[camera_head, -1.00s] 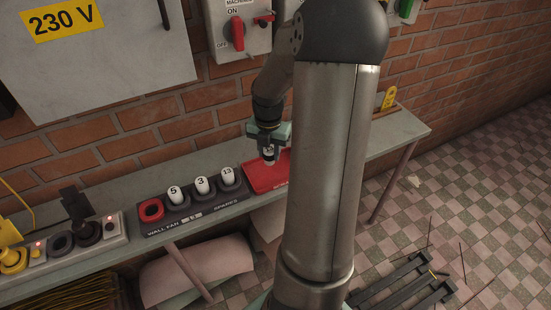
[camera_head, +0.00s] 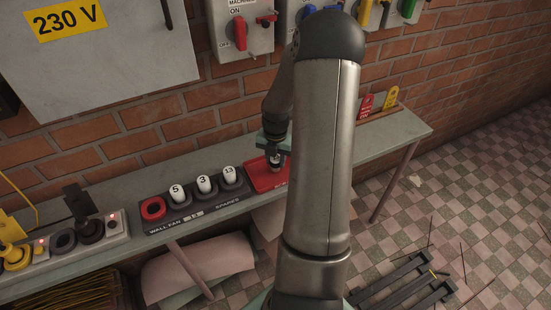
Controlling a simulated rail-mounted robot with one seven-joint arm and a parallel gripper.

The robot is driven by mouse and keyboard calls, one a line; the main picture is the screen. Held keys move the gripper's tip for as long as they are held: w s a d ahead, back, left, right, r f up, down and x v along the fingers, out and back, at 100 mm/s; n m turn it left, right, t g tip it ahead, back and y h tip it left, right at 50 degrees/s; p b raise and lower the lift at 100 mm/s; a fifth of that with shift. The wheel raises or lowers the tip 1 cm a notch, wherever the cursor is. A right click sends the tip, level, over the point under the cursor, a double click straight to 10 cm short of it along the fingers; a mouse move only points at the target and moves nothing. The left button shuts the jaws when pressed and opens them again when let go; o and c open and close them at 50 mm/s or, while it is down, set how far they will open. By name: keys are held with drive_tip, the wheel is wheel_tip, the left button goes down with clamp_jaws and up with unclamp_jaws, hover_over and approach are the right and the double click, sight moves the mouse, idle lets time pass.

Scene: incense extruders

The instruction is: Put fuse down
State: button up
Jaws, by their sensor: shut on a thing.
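My gripper (camera_head: 274,153) is shut on a small fuse (camera_head: 276,165) with a pale and dark body. It points down over the red tray (camera_head: 262,180) on the shelf. My arm hides the tray's right part, and I cannot tell whether the fuse touches the tray. Left of the tray, a dark holder marked "WALL FAN 13" and "SPARES" (camera_head: 216,208) bears white fuses numbered 5 (camera_head: 177,193), 3 (camera_head: 205,184) and 13 (camera_head: 230,174). Its red-ringed socket (camera_head: 153,209) at the left is empty.
A strip with dark and yellow plugs (camera_head: 88,232) lies at the shelf's left end. A switch box with a red handle (camera_head: 240,30) hangs on the brick wall. Red and yellow tags (camera_head: 367,103) stand at the right end, where the shelf top (camera_head: 405,130) is partly bare.

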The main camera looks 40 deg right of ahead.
drive_tip(key=shift+f, duration=0.3)
drive_tip(key=o, duration=1)
drive_tip(key=shift+r, duration=0.1)
wheel_tip(320, 180, up, 11)
drive_tip(key=s+a+r+m, duration=0.2)
drive_tip(key=a+r+m, duration=0.3)
drive_tip(key=a, duration=0.4)
drive_tip(key=s+a+r+m, duration=0.1)
drive_tip(key=s+a+m, duration=0.4)
drive_tip(key=a+m, duration=0.1)
drive_tip(key=s+a+r+m, duration=0.1)
drive_tip(key=s+a+m, duration=0.4)
drive_tip(key=m, duration=0.1)
drive_tip(key=s+a+m, duration=0.5)
drive_tip(key=a+m, duration=0.1)
drive_tip(key=m, duration=0.1)
drive_tip(key=shift+s+a+r+t, duration=0.3)
drive_tip(key=shift+s+r, duration=0.1)
